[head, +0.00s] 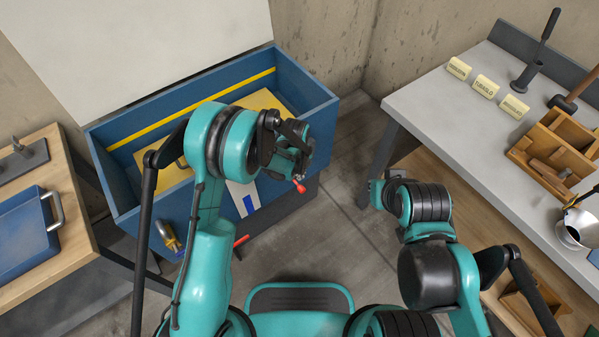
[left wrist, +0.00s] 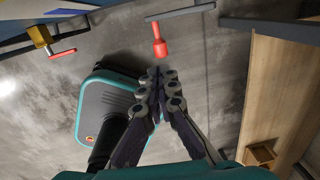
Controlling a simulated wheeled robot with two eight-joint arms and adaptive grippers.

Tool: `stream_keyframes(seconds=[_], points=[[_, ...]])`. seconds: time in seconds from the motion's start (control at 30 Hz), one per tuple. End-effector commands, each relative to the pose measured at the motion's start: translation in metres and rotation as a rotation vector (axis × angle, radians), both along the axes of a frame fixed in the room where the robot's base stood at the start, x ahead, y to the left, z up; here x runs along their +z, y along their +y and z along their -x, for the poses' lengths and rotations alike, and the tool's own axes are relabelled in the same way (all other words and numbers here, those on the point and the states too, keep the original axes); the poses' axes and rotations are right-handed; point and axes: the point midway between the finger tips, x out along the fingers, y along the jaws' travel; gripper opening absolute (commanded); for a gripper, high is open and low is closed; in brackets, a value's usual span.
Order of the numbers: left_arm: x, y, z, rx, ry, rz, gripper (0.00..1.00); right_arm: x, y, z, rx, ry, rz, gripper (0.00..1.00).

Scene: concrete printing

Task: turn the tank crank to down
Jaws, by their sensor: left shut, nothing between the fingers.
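The blue tank (head: 113,180) stands at the back left with its pale lid raised. The crank's red handle (head: 300,186) shows just below my left gripper (head: 297,162) in the head view. The arm hides part of the tank front. My right gripper (head: 381,190) shows only partly, and its fingers are unclear.
A yellow valve (left wrist: 40,36) with a red lever (left wrist: 62,53) sits low on the tank. A wooden bench (head: 60,245) with a blue tray (head: 25,235) stands left. A grey worktable (head: 450,120) with labels and tools stands right. The concrete floor (head: 330,235) between them is clear.

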Motion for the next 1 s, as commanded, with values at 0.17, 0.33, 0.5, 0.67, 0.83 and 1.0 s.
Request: stream_keyframes(seconds=[0.17,0.33,0.5,0.67,0.83,1.0], points=[[-0.044,-0.002,-0.004,0.001,0.0,0.0,0.0,-0.021,0.0,0.0,0.0,0.0,0.0,0.0],[-0.072,-0.003,-0.005,0.001,0.0,0.0,0.0,-0.034,0.0,0.0,0.0,0.0,0.0,0.0],[-0.086,-0.004,-0.007,0.001,-0.001,0.001,0.0,-0.041,0.0,0.0,0.0,0.001,0.0,0.0],[-0.089,-0.004,-0.007,0.001,-0.001,-0.001,0.0,-0.042,0.0,0.0,0.0,0.001,0.0,0.0],[-0.089,-0.004,-0.007,0.001,-0.001,0.001,0.0,-0.041,0.0,0.0,0.0,0.0,0.0,0.0],[-0.089,-0.004,-0.008,0.002,-0.002,0.003,0.0,-0.041,0.0,0.0,0.0,0.0,0.0,0.0]])
